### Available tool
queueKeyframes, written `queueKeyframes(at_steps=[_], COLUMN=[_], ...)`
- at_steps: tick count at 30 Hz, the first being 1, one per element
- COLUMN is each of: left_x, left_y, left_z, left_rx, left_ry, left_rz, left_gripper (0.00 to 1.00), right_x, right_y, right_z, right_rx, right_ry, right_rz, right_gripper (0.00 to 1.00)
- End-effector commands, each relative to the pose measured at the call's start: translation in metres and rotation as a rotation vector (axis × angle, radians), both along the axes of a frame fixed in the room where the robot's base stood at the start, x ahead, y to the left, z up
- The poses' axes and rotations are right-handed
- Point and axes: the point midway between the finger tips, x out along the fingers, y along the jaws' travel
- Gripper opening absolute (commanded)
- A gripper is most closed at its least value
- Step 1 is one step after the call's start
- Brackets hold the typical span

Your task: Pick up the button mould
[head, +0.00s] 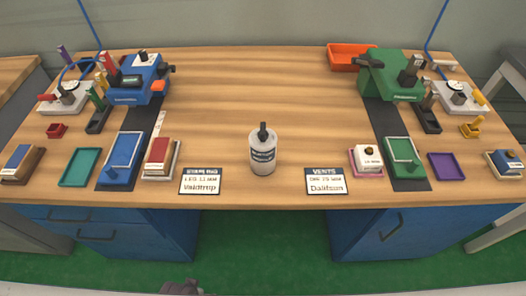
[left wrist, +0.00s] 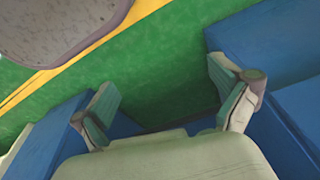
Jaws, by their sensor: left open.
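No thing in view is clearly readable as the button mould, and I cannot tell which one it is. Candidates are a white block with a dark top (head: 370,155) on a pink-edged tray, a red block (head: 159,150) on a pale tray, and small blocks at both table ends, one brown and blue (head: 20,161), one blue and white (head: 505,161). In the left wrist view my left gripper (left wrist: 162,78) is open and empty, over green floor beside blue cabinet fronts. It is away from the tabletop items. My right gripper is not in view.
The wooden table (head: 215,100) has a clear middle. A grey bottle (head: 262,155) stands near the front between two label cards (head: 200,181) (head: 326,181). A blue machine (head: 139,80) and a green machine (head: 390,78) stand behind. Blue cabinets (head: 160,232) are below.

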Motion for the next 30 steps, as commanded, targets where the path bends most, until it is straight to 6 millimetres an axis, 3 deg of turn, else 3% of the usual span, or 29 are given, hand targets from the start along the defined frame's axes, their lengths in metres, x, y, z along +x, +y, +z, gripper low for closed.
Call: queueKeyframes(at_steps=[1,3,9,20,24,30], left_x=[0.016,0.03,0.044,0.044,0.079,0.123], left_y=[-0.002,-0.004,-0.006,-0.006,-0.031,-0.07], left_z=[0.03,0.069,0.152,0.257,0.297,0.326], left_rx=[-0.003,-0.005,-0.007,-0.022,-0.108,-0.242], left_ry=[-0.025,-0.041,-0.072,-0.141,-0.312,-0.528], left_rz=[0.003,0.007,0.013,-0.004,-0.152,-0.333], left_gripper=[0.99,0.99,0.99,0.99,0.99,0.99], right_x=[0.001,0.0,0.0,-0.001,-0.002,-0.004], right_y=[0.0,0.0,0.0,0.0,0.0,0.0], right_z=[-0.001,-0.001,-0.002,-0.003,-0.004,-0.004], right_rx=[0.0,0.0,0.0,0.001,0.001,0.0], right_ry=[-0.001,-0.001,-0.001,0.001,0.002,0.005], right_rz=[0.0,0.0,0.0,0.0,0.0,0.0], right_gripper=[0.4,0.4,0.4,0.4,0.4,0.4])
